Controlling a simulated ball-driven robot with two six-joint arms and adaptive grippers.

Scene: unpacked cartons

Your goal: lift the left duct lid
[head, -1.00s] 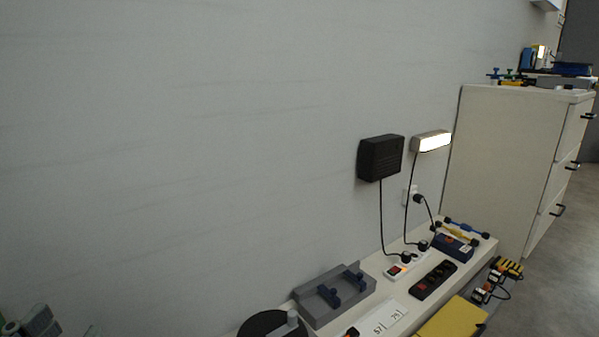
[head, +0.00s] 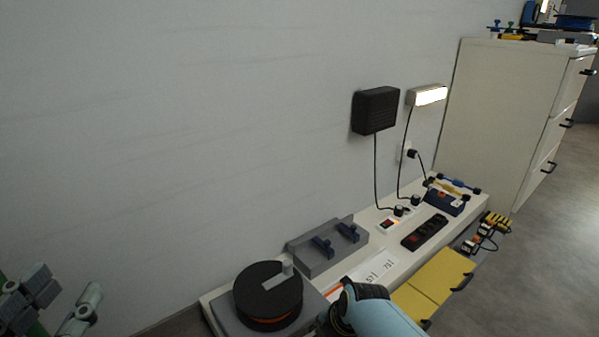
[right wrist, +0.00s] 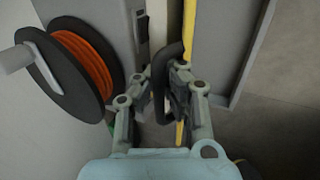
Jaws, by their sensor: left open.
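Two yellow lids lie side by side at the bench's front: the left duct lid (head: 408,302) and the right lid (head: 443,273). Each has a black handle, and my right forearm partly covers the left one. In the right wrist view, a black bar handle (right wrist: 160,88) on a thin yellow edge (right wrist: 188,32) stands between the fingers of my right gripper (right wrist: 160,82). I cannot tell whether both fingers press on it. In the head view my right gripper is hidden behind its own wrist. My left gripper (head: 62,300) is open and empty at the lower left, far from the lids.
A black reel (head: 268,292) with orange cable stands left of my right arm, and it is close in the right wrist view (right wrist: 75,68). A grey tray (head: 322,248), a black power strip (head: 424,232) and plugs occupy the white bench. A cabinet (head: 500,115) stands beyond.

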